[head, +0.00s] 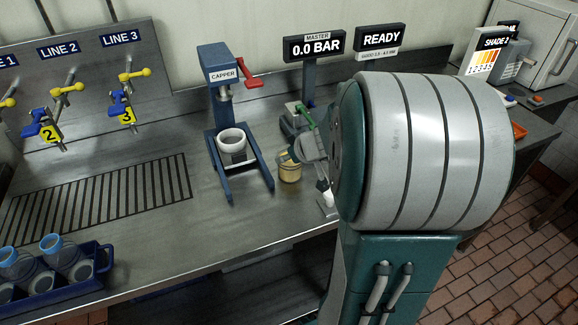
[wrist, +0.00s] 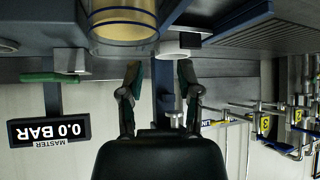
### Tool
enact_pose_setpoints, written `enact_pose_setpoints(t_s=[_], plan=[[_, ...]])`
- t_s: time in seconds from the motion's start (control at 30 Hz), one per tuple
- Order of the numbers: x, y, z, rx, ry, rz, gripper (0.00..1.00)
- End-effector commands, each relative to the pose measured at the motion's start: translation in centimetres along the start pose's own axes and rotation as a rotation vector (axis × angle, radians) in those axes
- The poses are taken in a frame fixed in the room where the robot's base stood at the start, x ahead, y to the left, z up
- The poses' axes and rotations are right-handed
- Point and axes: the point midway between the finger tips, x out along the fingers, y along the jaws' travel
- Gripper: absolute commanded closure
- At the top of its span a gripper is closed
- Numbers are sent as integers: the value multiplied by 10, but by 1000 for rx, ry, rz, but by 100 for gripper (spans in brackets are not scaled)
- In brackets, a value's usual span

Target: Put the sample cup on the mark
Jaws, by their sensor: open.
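A clear cup with amber contents (head: 289,170), which looks like the sample cup, stands on the steel bench right of the capper. It also shows at the top of the upside-down wrist view (wrist: 123,22), off to the left of my fingers. My gripper (wrist: 160,74) is open, with nothing between its two fingertips. In the head view my gripper (head: 303,152) is close beside the cup, partly hidden by my arm; I cannot tell if they touch. I cannot make out the mark in either view.
The blue capper (head: 218,95) with a white round container (head: 232,142) stands left of the cup. A green-handled valve (head: 304,116) is behind it. A small white object (head: 327,197) is near the front edge. A blue crate of bottles (head: 62,285) is at lower left.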

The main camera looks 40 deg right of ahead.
Motion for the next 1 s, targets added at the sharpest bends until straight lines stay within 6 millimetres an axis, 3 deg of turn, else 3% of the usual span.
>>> enact_pose_setpoints(t_s=[0.23,0.53,0.57,0.63,0.67,1.0], plan=[[34,4,3,0,-2,-2,55],[38,4,3,0,-1,0,55],[38,4,3,0,-1,0,64],[38,4,3,0,-1,0,96],[38,4,3,0,-1,0,100],[37,4,3,-1,0,0,100]])
